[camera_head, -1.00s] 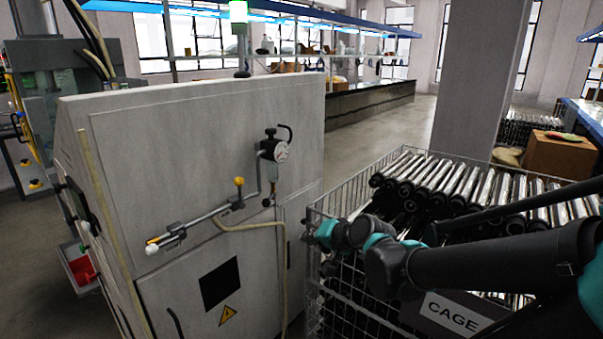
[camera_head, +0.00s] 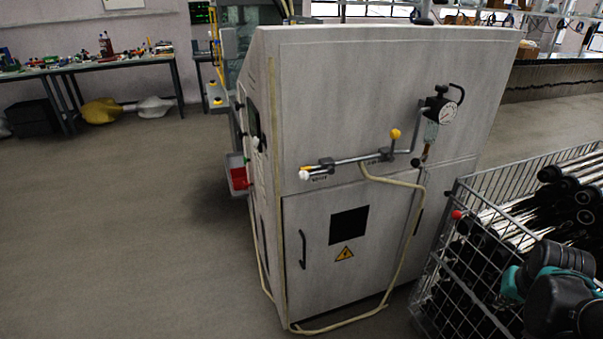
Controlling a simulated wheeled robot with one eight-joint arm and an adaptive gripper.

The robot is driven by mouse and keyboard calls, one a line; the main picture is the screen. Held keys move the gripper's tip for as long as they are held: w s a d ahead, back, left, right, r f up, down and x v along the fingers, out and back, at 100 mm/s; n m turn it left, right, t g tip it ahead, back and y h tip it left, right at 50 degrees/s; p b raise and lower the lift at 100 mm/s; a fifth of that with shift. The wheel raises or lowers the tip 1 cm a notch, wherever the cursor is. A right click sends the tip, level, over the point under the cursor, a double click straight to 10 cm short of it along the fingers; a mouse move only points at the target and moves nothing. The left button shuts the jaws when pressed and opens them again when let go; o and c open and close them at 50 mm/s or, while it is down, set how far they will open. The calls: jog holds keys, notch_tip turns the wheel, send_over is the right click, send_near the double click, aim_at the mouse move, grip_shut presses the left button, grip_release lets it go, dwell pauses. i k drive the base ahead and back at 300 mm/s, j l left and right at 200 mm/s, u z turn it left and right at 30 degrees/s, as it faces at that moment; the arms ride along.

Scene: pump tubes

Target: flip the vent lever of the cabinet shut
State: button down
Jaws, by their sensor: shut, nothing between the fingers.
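The cabinet (camera_head: 360,85) is a large pale grey box in the middle of the head view. A horizontal pipe (camera_head: 350,161) runs along its front face. A lever with a white ball end (camera_head: 304,175) sits at the pipe's left end, over a small label too blurred to read. A lever with a yellow ball end (camera_head: 395,134) stands upright further right on the pipe. I cannot tell from the labels which is the vent lever. Part of my arm shows at the lower right, over the cage. My gripper's fingers do not show.
A wire cage (camera_head: 468,262) with dark and shiny tubes (camera_head: 565,196) stands right of the cabinet. A gauge (camera_head: 446,112) and a loose hose (camera_head: 388,290) are on the cabinet's front. A cluttered table (camera_head: 100,65) is at the far left. The floor (camera_head: 130,240) on the left is clear.

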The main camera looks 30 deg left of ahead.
aim_at(303, 175)
jog(key=u, duration=1.45)
